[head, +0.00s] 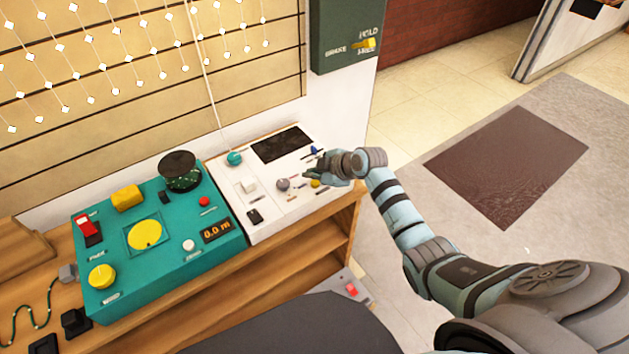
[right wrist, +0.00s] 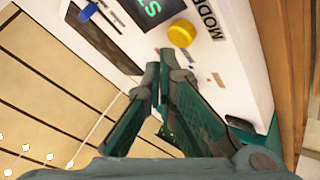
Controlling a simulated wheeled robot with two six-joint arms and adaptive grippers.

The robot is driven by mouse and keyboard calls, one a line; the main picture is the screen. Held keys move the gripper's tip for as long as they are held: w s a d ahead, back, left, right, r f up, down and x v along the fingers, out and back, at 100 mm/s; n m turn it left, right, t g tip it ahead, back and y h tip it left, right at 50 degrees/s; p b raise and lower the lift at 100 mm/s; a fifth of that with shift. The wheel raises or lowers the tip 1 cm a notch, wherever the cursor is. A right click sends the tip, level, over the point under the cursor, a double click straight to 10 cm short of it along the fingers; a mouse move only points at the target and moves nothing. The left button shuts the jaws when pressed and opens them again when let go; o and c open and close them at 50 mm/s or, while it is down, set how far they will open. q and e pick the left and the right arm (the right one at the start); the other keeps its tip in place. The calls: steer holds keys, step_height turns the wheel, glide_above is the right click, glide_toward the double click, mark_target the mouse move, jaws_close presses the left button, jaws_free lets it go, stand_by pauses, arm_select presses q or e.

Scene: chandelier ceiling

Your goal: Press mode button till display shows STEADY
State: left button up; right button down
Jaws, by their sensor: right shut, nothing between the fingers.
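The white panel (head: 270,208) carries a dark display (head: 283,145) with no readable text in the head view. In the right wrist view a corner of a display (right wrist: 148,10) shows green lettering, with only an "S" partly legible. The round yellow mode button (right wrist: 181,33) has "MODE" printed beside it; it also shows in the head view (head: 316,183). My right gripper (right wrist: 166,62) is shut and empty, its fingertips close to the button. I cannot tell whether they touch it. My left gripper is not in view.
A blue knob (right wrist: 88,12) is near the display, and a teal knob (head: 234,158) is at the panel's left. A teal console (head: 150,275) with a yellow dial and a "0.0 m" readout (head: 216,231) stands to the left. A dark green box (head: 340,50) hangs on the wall behind.

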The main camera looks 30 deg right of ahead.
mark_target(314, 184)
steer(key=shift+r+p, duration=2.5)
steer(key=shift+r, duration=0.1)
steer(key=shift+f, duration=0.1)
